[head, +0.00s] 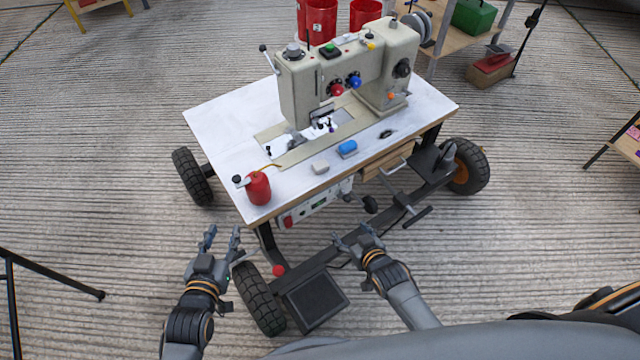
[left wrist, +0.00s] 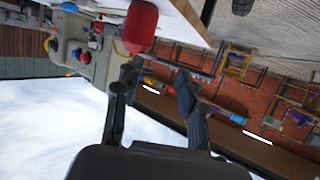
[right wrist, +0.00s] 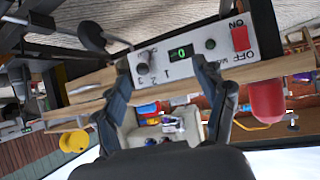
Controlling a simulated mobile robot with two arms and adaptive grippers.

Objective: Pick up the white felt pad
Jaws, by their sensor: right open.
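A small whitish block that looks like the white felt pad (head: 320,167) lies on the white table top (head: 225,125) near its front edge, just left of a blue block (head: 347,149). I cannot make the pad out in either wrist view. My right gripper (head: 350,238) is open and empty, in front of the table and below the pad in the picture. In the right wrist view its fingers (right wrist: 160,75) are apart, facing the control box under the table. My left gripper (head: 222,236) is open and empty, in front of the table's left corner.
A sewing machine (head: 340,70) stands behind the pad. A red oil can (head: 258,188) stands at the table's front left corner. A control box (head: 315,201) hangs under the front edge. The wheeled frame has a pedal (head: 316,299) and a tyre (head: 258,298) near my grippers.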

